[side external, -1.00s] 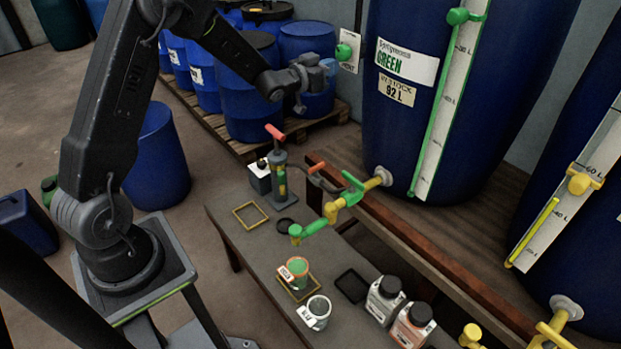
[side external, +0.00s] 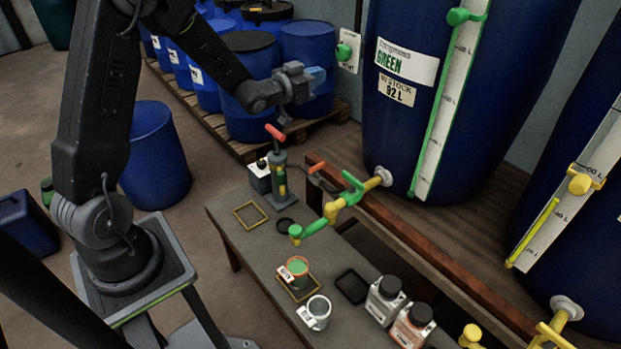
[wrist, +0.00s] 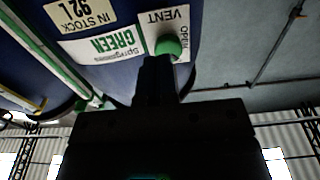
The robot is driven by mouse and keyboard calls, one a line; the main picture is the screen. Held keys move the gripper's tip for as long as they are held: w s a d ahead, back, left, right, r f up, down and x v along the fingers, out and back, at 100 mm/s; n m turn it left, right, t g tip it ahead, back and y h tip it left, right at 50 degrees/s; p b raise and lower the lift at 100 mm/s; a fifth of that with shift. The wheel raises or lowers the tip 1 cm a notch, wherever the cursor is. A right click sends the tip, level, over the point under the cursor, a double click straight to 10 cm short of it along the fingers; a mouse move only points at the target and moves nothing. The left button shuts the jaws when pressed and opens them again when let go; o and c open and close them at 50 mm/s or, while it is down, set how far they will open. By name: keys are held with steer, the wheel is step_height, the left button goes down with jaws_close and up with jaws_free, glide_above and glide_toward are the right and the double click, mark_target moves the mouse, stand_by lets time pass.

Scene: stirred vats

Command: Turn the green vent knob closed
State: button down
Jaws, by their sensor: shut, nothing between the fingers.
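In the upside-down wrist view the knob (wrist: 168,46) shows just beyond my fingertips, beside the words VENT and OPEN. My gripper (side external: 318,76) is shut and empty, a little left of and below the knob in the side view. In the wrist view my gripper (wrist: 158,62) points at the knob and its fingertips overlap the knob's lower edge. I cannot tell whether they touch it.
The blue GREEN vat (side external: 400,130) stands right of the knob. Blue drums (side external: 305,55) stand behind my gripper. Below, a bench (side external: 240,235) holds a pump (side external: 279,180), a green-filled cup (side external: 298,275) and bottles. A green-handled tap (side external: 345,195) sticks out over it.

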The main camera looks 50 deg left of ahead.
mark_target(343, 53)
steer(key=w, duration=0.6)
steer(key=shift+w+d, duration=0.25)
steer(key=shift+d, duration=0.15)
